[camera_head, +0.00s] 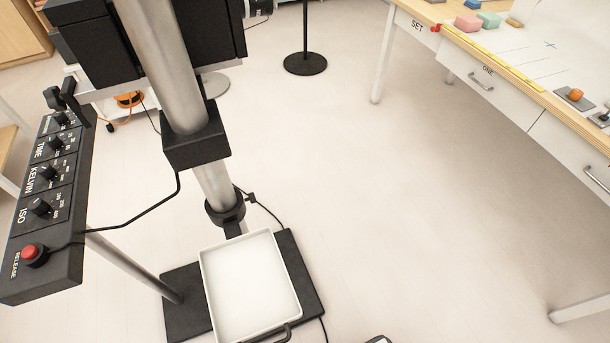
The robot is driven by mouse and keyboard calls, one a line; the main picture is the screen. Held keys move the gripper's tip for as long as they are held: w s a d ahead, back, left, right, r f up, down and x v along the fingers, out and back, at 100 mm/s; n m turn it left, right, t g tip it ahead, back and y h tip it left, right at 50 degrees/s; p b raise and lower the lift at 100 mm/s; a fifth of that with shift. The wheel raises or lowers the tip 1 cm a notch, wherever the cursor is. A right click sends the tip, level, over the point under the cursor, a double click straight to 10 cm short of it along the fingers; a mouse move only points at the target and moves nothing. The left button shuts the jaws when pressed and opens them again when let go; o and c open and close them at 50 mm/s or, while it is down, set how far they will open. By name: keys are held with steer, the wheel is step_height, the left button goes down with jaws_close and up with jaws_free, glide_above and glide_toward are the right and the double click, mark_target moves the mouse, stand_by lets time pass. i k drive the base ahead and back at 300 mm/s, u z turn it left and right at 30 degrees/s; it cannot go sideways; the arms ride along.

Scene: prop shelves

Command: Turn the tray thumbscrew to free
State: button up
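A white square tray (250,285) with a raised rim sits low at the bottom centre, in front of a grey metal column (213,180). A dark handle-like bar (276,335) is at its near edge. A black collar (225,208) grips the column just behind the tray, and a small black knob (251,198) sticks out to its right. This may be the thumbscrew, but I cannot tell for sure, nor how tight it is.
A control panel (45,205) with dials and a red release button (31,252) stands at the left, with a black cable. A table with drawers (485,80) is at the upper right. A round black stand base (305,64) is behind. The floor between is clear.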

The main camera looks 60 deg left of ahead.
mark_target(252, 197)
steer(key=i, duration=1.2)
steer(key=u, duration=3.9)
steer(key=i, duration=0.45)
steer(key=u, duration=0.55)
steer(key=k, duration=1.25)
steer(key=z, duration=0.25)
steer(key=i, duration=0.9)
steer(key=z, duration=0.1)
